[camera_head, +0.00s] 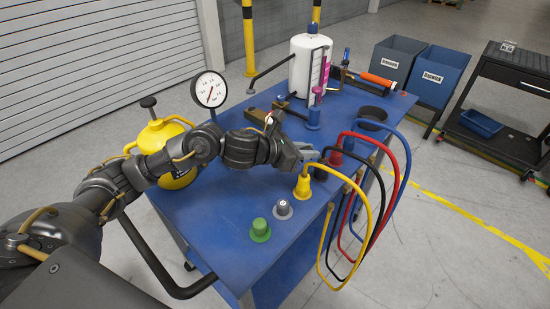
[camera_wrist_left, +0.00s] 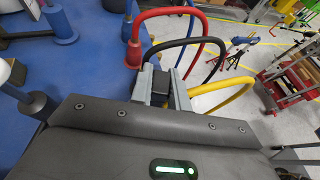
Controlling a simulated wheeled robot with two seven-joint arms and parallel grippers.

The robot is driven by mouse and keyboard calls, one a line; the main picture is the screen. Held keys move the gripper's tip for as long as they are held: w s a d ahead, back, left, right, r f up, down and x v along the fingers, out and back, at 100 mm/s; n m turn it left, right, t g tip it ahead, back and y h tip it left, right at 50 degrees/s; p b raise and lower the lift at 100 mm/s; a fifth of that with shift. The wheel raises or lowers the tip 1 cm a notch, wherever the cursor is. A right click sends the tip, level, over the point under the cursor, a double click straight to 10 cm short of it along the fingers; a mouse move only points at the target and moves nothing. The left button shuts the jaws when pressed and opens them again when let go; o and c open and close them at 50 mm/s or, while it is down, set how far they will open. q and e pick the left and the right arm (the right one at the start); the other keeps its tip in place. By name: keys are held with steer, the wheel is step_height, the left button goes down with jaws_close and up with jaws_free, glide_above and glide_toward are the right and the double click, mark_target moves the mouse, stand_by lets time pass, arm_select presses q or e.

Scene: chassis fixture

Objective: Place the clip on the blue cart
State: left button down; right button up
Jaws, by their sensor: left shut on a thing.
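The blue cart (camera_head: 208,232) fills the middle of the head view. My left gripper (camera_head: 309,157) is over its right side, shut on a black clip at the end of a black cable (camera_head: 374,197). In the left wrist view the black clip (camera_wrist_left: 162,88) sits between the two grey fingers of the gripper (camera_wrist_left: 160,85). The fingers hide much of the clip, and I cannot tell whether it touches the cart top. A yellow clip (camera_head: 303,186) stands just in front of the gripper. A red clip (camera_head: 335,157) and a blue clip (camera_head: 348,141) stand beyond it. My right gripper is out of view.
Green (camera_head: 260,230) and grey (camera_head: 282,209) knobs stand near the front. A pressure gauge (camera_head: 209,90) and yellow tank (camera_head: 173,172) are at the left, a white bottle (camera_head: 309,65) at the back. Cables loop over the right edge. The cart's front left is clear.

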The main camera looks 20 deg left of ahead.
arm_select(q)
steer(key=s+a+f+p, duration=0.2)
steer(key=s+a+f, duration=0.1)
steer(key=s+a, duration=0.2)
steer(key=p, duration=0.1)
glide_above(263, 202)
steer(key=f, duration=0.3)
steer(key=d+f, duration=0.1)
steer(key=f, duration=0.1)
steer(key=shift+w, duration=0.3)
steer(key=shift+s+a+f+p, duration=0.35)
steer(key=shift+a+f, duration=0.1)
steer(key=shift+f, duration=0.2)
step_height(263, 202, down, 2)
steer(key=shift+f+p, duration=0.1)
steer(key=shift+p, duration=0.65)
steer(key=shift+f, duration=0.6)
steer(key=c, duration=1.8)
jaws_free()
steer(key=o, duration=0.5)
steer(key=shift+c, duration=0.2)
